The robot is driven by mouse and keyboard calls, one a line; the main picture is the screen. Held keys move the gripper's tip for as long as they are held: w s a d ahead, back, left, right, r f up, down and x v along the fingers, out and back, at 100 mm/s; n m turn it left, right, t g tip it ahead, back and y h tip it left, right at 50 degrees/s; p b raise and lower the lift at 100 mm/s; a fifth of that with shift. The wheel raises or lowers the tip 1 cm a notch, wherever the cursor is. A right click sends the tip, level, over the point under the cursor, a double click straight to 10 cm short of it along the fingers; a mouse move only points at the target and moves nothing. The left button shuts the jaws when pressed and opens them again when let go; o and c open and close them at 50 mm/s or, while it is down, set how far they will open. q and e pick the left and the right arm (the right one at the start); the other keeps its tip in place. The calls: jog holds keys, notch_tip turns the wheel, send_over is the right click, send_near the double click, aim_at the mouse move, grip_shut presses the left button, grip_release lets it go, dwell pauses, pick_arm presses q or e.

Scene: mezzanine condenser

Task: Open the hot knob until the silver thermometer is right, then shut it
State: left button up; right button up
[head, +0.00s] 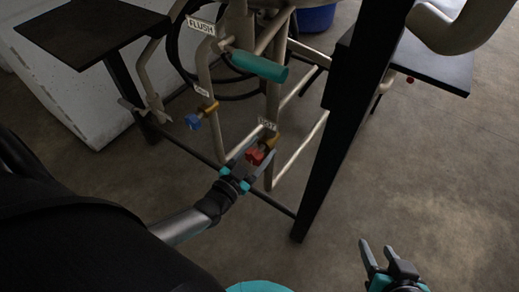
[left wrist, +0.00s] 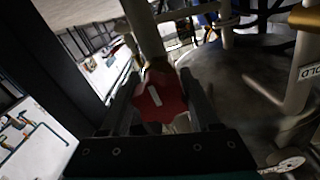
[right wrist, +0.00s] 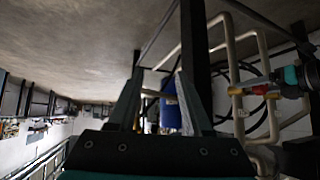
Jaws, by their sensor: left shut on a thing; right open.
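The hot knob (head: 256,156) is red and sits on a brass valve under a label that appears to read HOT (head: 267,124). My left gripper (head: 250,157) is shut on the knob, with a finger on either side. In the left wrist view the red knob (left wrist: 160,98) has a pale mark on its face, which stands nearly upright, slightly tilted. My right gripper (head: 377,256) is open and empty, low at the right; its two fingers also show in the right wrist view (right wrist: 157,95). I cannot make out the silver thermometer in any view.
A blue knob (head: 193,121) sits to the left, below a small label. A teal handle (head: 258,66) is above, near the FLUSH label (head: 201,26). A black post (head: 345,110) stands right of the pipes. A dark shelf (head: 90,30) is at upper left.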

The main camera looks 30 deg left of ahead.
pick_arm(q)
jog(key=shift+c, duration=1.1)
pick_arm(e)
jog(key=shift+s, duration=0.1)
